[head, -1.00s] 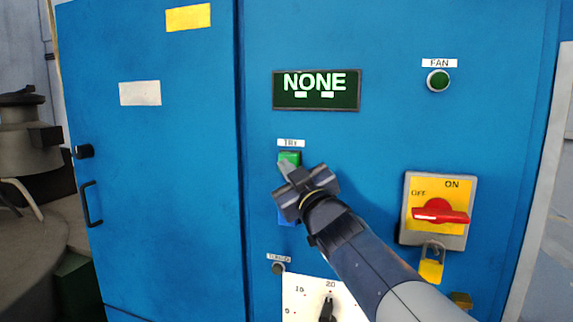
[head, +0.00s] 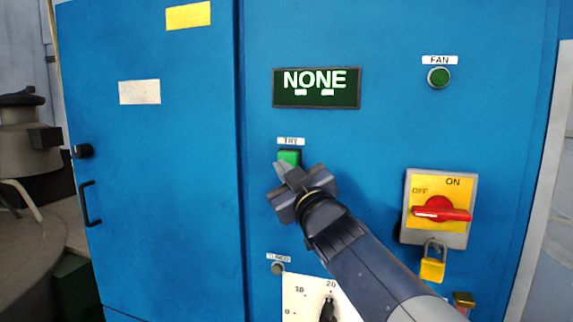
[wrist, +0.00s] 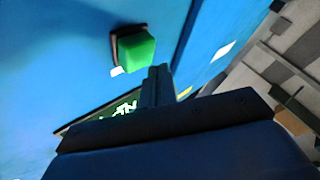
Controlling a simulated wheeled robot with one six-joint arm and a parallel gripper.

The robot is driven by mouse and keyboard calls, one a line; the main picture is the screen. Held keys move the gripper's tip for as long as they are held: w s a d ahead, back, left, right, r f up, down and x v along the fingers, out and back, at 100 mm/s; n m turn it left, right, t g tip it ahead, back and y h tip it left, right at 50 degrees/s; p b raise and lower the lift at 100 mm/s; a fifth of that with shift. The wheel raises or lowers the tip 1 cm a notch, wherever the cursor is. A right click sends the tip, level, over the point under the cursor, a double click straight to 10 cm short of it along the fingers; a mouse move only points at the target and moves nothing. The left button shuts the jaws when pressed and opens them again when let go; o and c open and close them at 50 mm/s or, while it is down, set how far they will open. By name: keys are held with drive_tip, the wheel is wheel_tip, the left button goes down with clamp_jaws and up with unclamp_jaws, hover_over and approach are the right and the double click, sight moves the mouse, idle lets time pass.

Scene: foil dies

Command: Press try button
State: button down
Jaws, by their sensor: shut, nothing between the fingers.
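The green try button (head: 289,157) sits on the blue cabinet front under a label reading TRY (head: 291,141). It also shows in the wrist view (wrist: 137,50), standing out from a dark square surround. My gripper (head: 282,167) is shut and empty, with its fingertips just below the button in the head view, overlapping its lower edge. In the wrist view the closed fingers (wrist: 159,76) are below and to the right of the button, with some blue panel showing between. Whether the tips touch the button in depth cannot be told.
A display (head: 316,88) above reads NONE. A round green FAN button (head: 438,78) is at upper right. A red switch (head: 440,210) on a yellow plate, with a padlock (head: 433,262), is right of my arm. A dial (head: 328,309) is below. The left door (head: 160,200) is shut.

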drive_tip(key=s+b, duration=0.1)
drive_tip(key=s+a, duration=0.1)
drive_tip(key=s, duration=0.1)
drive_tip(key=s+b, duration=0.1)
drive_tip(key=shift+s+a+b, duration=0.2)
drive_tip(key=shift+a+b, duration=0.1)
idle(0.5)
drive_tip(key=s+b, duration=0.1)
drive_tip(key=b, duration=0.1)
drive_tip(key=s+a+b, duration=0.1)
drive_tip(key=s+b, duration=0.1)
drive_tip(key=shift+s+a, duration=0.15)
drive_tip(key=shift+s, duration=0.1)
idle(0.4)
idle(0.4)
